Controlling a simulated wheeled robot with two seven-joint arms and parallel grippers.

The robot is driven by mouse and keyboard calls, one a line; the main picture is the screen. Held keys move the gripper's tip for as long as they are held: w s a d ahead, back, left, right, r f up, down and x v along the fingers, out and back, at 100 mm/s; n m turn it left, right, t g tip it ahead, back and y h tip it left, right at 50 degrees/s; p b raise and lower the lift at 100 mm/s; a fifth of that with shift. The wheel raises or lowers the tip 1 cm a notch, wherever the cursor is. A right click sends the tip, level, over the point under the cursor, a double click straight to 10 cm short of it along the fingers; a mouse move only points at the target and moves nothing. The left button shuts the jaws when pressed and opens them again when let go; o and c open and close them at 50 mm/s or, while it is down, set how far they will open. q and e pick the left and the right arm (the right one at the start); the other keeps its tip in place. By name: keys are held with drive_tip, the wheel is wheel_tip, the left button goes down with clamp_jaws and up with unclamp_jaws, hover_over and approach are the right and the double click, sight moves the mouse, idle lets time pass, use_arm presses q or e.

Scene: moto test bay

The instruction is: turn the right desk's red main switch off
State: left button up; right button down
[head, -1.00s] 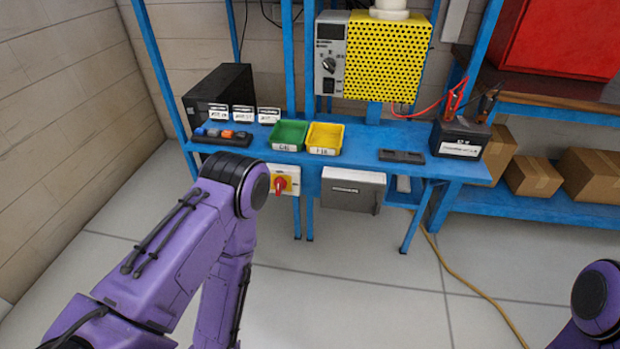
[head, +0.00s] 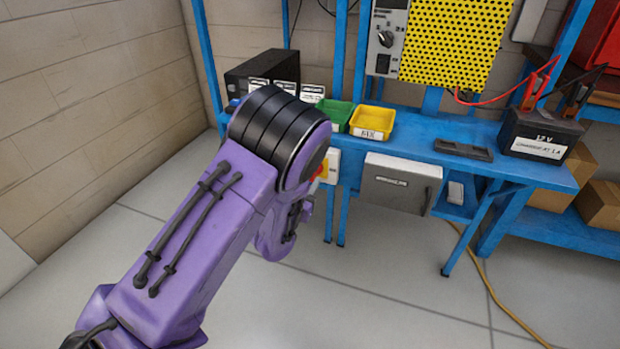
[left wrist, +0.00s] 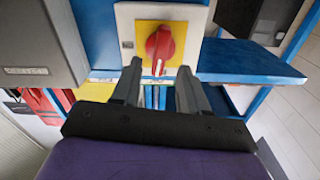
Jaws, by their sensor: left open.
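The red main switch (left wrist: 160,47) is a red rotary knob on a yellow plate (left wrist: 178,32) in a white box, seen in the left wrist view. Its handle points roughly up and down in that picture. My left gripper (left wrist: 158,78) is open, its two fingers at either side just short of the knob, which shows between and beyond the tips. I cannot tell whether they touch it. In the head view my left arm hides most of the switch box (head: 331,168), which hangs under the blue desk (head: 425,130). My right gripper is out of view.
A grey box (head: 398,184) hangs under the desk, right of the switch. Green (head: 335,114) and yellow (head: 372,121) bins, a black battery (head: 540,135) and a black case (head: 262,70) stand on the desk. A yellow cable (head: 500,305) lies on the floor.

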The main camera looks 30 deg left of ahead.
use_arm(q)
drive_tip(key=x, duration=0.3)
drive_tip(key=shift+w+a, duration=0.1)
drive_tip(key=shift+w, duration=0.25)
clamp_jaws()
drive_tip(key=shift+n+p, duration=0.45)
drive_tip(key=shift+n, duration=0.45)
unclamp_jaws()
drive_tip(key=shift+f, duration=0.1)
drive_tip(key=shift+s, duration=0.1)
